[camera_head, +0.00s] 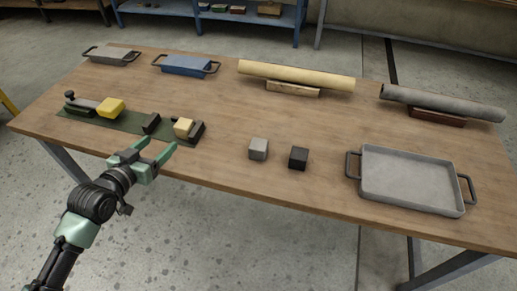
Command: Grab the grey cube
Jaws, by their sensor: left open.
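The grey cube (258,149) sits on the wooden table near its front edge, around the middle of the picture. A black cube (298,157) stands just to its right, with a small gap between them. My left gripper (166,150) is open and empty, at the table's front edge to the left of the grey cube and clear of it. Its fingers point up and to the right, close to the green mat. My right gripper is out of view.
On the green mat (128,119) lie a yellow block (110,107) and several dark tools. A grey tray (412,181) is at the right. Yellow (296,75) and grey (442,102) rolls rest on supports behind. Blue (186,65) and grey (111,55) trays stand back left. The table middle (210,108) is clear.

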